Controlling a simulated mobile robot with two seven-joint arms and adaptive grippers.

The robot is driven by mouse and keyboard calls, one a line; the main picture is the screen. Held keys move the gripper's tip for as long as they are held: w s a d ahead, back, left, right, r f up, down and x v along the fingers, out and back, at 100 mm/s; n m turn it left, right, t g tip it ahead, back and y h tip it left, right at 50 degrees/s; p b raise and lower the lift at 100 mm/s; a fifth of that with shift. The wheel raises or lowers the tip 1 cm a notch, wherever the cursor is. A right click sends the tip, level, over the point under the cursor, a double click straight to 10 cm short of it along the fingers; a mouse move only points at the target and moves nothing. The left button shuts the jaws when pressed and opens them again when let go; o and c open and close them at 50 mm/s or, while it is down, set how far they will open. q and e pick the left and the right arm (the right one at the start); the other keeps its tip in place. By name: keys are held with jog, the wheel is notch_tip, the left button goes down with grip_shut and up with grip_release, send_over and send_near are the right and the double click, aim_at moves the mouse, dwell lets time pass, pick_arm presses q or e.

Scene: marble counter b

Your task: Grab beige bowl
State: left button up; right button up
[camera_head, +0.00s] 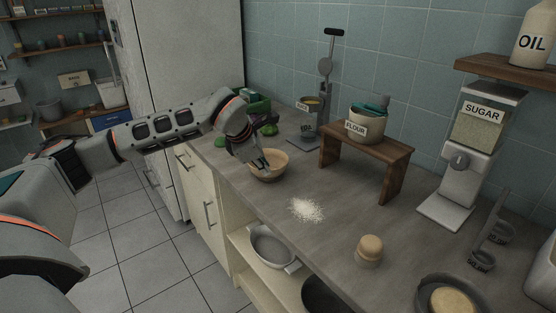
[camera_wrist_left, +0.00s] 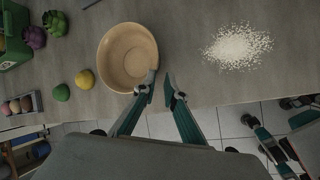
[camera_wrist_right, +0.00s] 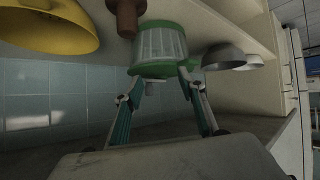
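The beige bowl (camera_head: 268,170) stands upright on the counter in the head view, left of a patch of white powder. It looks empty in the left wrist view (camera_wrist_left: 127,57). My left gripper (camera_head: 262,163) is at the bowl's near rim, its fingers pointing down. In the left wrist view the gripper (camera_wrist_left: 160,77) has a gap between its fingertips, one overlapping the rim and the other outside the bowl. Contact is unclear. My right gripper (camera_wrist_right: 160,80) shows only in its wrist view, open, with its tips near a green-and-white container (camera_wrist_right: 159,48).
White powder (camera_head: 306,209) lies on the counter. A wooden stand (camera_head: 367,149) holds the flour pot (camera_head: 364,124). A green crate (camera_head: 257,103) stands behind the left gripper. A wooden stamp-like piece (camera_head: 369,250) stands nearer. Bare counter lies around the powder.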

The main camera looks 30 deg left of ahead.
pick_arm(q)
jog(key=shift+w+a+y, duration=0.3)
jog(key=shift+w+a, duration=0.25)
jog(key=shift+w, duration=0.3)
jog(key=shift+w+f, duration=0.15)
jog(key=shift+f, duration=0.55)
jog(key=shift+w+f, duration=0.15)
jog(key=shift+f, duration=0.2)
jog(key=x, duration=0.4)
jog(key=shift+w+d+f, duration=0.1)
jog(key=shift+d+f, duration=0.05)
jog(key=shift+d, duration=0.1)
jog(key=shift+w+f, duration=0.1)
jog(key=shift+f, duration=0.05)
grip_shut()
pick_arm(e)
jog(key=shift+s+f, duration=0.2)
jog(key=shift+f, duration=0.25)
jog(key=shift+s+f, duration=0.1)
jog(key=shift+f, duration=0.1)
